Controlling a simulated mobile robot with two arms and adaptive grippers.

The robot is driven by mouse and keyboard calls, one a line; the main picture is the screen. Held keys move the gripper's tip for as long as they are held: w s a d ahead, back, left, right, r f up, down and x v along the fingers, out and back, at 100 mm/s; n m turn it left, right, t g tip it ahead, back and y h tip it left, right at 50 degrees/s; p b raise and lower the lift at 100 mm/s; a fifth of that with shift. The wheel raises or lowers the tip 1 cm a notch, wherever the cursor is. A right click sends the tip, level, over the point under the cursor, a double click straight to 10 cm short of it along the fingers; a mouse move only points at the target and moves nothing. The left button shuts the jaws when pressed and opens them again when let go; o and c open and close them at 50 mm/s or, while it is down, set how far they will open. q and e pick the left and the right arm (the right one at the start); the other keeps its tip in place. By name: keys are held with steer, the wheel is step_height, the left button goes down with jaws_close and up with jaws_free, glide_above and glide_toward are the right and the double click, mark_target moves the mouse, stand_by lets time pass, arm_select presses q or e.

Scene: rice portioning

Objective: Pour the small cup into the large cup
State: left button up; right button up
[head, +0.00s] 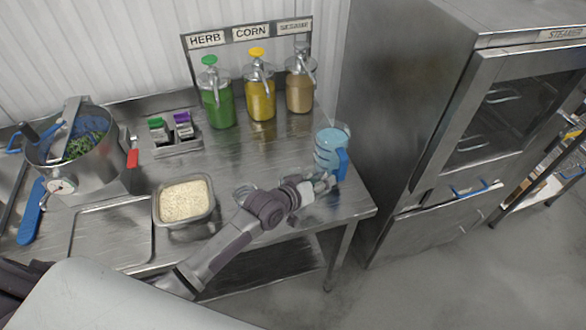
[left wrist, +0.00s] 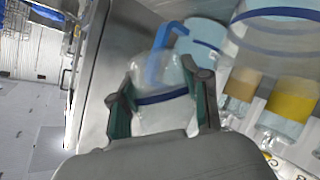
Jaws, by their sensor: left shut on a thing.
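My left gripper (head: 325,185) reaches in at the table's right end, by a light blue see-through cup (head: 328,150) with a blue handle (head: 343,165). In the left wrist view, my left gripper (left wrist: 162,97) is shut on a clear cup with a blue band, which I take as the small cup (left wrist: 160,115). A larger clear cup (left wrist: 268,40) with a blue band shows close by at the upper right. The cups overlap in both views, so their contents and exact gap cannot be told. My right gripper is not in view.
Three pump dispensers, green (head: 217,100), yellow (head: 260,95) and tan (head: 300,85), stand behind. A steel pan of grain (head: 185,203) and a pot with greens (head: 90,165) are at the left. A tall steel steamer (head: 440,130) is just right of the table (head: 275,155).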

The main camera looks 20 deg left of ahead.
arm_select(q)
steer(key=shift+m+y, duration=0.7)
steer(key=f, duration=0.1)
steer(key=d+f, duration=0.2)
steer(key=shift+s+f, duration=0.2)
steer(key=shift+f, duration=0.15)
steer(key=shift+s+d+f+m+y, duration=0.15)
steer(key=shift+d+f+m+y, duration=0.35)
steer(key=shift+d+m+y, duration=0.35)
steer(key=shift+d+f+m+y, duration=0.15)
steer(key=shift+m+y, duration=0.2)
steer(key=shift+m, duration=0.1)
steer(key=s+d+r, duration=0.1)
steer(key=s+r, duration=0.2)
steer(key=s, duration=0.9)
